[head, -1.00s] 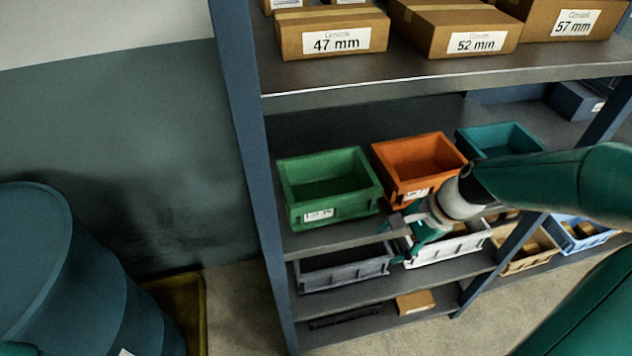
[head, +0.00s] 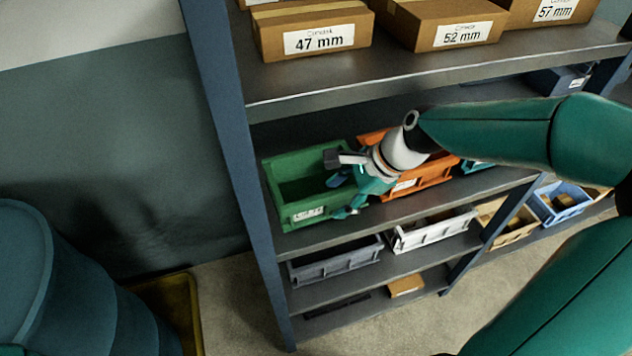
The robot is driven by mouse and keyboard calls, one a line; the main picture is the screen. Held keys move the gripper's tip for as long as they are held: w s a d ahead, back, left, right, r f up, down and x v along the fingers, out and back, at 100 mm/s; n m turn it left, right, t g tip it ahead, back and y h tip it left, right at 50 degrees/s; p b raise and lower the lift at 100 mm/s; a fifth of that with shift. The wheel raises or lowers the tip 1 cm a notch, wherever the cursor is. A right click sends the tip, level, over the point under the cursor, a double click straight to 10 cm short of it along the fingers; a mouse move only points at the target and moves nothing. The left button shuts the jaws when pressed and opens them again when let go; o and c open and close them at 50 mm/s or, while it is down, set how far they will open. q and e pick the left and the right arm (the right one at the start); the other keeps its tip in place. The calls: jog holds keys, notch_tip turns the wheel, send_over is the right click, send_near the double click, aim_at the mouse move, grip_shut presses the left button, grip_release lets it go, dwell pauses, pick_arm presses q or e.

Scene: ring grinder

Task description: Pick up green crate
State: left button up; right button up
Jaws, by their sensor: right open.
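The green crate (head: 283,200) stands upright on the middle shelf at its left end, beside the left post. It looks empty and has a white label on its front. My right gripper (head: 338,186) is open at the crate's right side, its fingers pointing left. The fingers overlap the crate's right wall in the picture; I cannot tell whether they touch it. The gripper hides part of that right side. My left gripper is not in view.
An orange crate (head: 428,176) stands close right of the green one, partly behind my right arm. The upper shelf (head: 400,74) with cardboard boxes (head: 313,36) hangs above. Grey (head: 337,264) and white crates (head: 433,231) sit below. A blue barrel (head: 60,285) stands at the left.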

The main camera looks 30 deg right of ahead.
aim_at(326, 202)
jog(key=shift+w+a, duration=0.4)
jog(key=shift+w, duration=0.05)
jog(key=x, duration=0.5)
jog(key=shift+f, duration=0.3)
dwell(0.3)
grip_shut()
